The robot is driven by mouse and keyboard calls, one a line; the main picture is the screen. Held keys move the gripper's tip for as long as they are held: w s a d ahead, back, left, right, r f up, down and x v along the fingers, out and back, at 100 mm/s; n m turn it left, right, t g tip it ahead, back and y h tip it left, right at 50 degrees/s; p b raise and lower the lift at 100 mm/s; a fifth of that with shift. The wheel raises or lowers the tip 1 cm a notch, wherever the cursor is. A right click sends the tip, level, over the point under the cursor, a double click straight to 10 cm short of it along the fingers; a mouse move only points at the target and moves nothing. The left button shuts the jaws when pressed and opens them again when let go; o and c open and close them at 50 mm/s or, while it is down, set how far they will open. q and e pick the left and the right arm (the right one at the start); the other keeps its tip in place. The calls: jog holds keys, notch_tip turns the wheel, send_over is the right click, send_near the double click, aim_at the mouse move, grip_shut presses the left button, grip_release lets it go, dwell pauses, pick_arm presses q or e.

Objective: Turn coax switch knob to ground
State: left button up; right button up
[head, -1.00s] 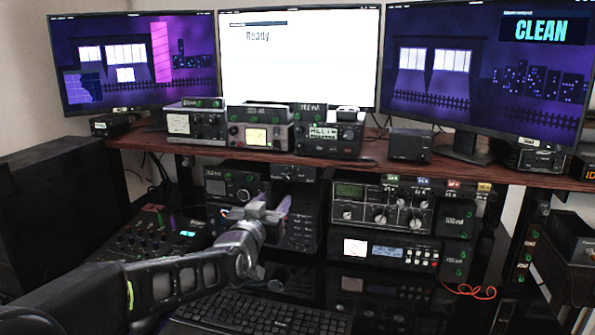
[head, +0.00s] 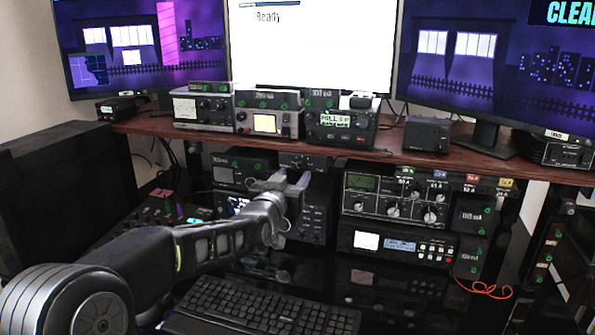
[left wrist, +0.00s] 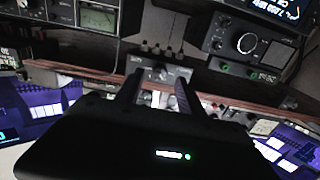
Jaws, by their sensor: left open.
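The coax switch appears to be the small dark box (head: 314,162) hung under the wooden shelf in the head view, partly hidden behind my left gripper (head: 288,181). The knob's pointer setting is too small to read. My right gripper is not in view.
The shelf (head: 395,153) runs just above the gripper, with radios on it. A radio with a round dial (left wrist: 247,42) is close by in the left wrist view. A multi-knob tuner (head: 393,205) stands to the right, and a keyboard (head: 265,308) lies below.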

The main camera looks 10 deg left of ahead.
aim_at(299, 169)
pick_arm(q)
jog(key=shift+w+d, duration=0.15)
jog(key=shift+w, duration=1.75)
grip_shut()
